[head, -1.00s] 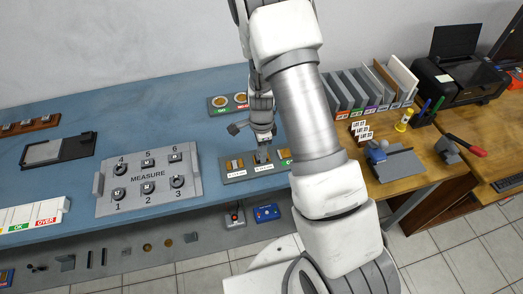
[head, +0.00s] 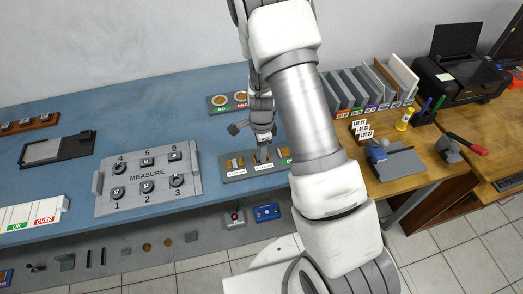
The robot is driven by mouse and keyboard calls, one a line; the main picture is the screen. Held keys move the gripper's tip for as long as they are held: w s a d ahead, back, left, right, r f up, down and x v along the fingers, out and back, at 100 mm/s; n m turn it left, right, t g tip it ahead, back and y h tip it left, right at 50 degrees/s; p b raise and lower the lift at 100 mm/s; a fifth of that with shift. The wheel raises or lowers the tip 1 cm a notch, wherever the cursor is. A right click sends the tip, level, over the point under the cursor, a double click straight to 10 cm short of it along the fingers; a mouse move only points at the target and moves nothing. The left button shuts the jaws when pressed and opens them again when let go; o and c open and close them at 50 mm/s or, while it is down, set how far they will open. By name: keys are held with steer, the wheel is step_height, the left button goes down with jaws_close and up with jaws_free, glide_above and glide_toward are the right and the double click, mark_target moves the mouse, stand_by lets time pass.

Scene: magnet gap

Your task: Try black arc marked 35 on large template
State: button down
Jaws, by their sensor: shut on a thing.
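My gripper (head: 263,147) points down over the grey tray (head: 235,177) near the front edge of the blue bench. It is shut on a small dark grey piece (head: 262,156) at the tray's middle place. Whether the piece touches the tray is unclear, and no marking on it can be read. Tan pieces show in the tray, one at left (head: 237,162). The grey MEASURE board (head: 147,203) lies to the left, with several dark pieces at its numbered places, such as piece 3 (head: 177,180). I cannot tell which is the arc marked 35 or the large template.
A green-and-red labelled holder (head: 219,111) stands behind my gripper. A black-and-grey plate (head: 58,149) and an OK/OVER board (head: 33,214) lie at left. Upright panels (head: 357,90) and a printer (head: 462,75) stand on the wooden desk. The blue bench's middle back is clear.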

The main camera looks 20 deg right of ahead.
steer(key=shift+c, duration=2.2)
jaws_free()
steer(key=c, duration=0.5)
steer(key=shift+r+p, duration=1.7)
steer(key=shift+r, duration=0.6)
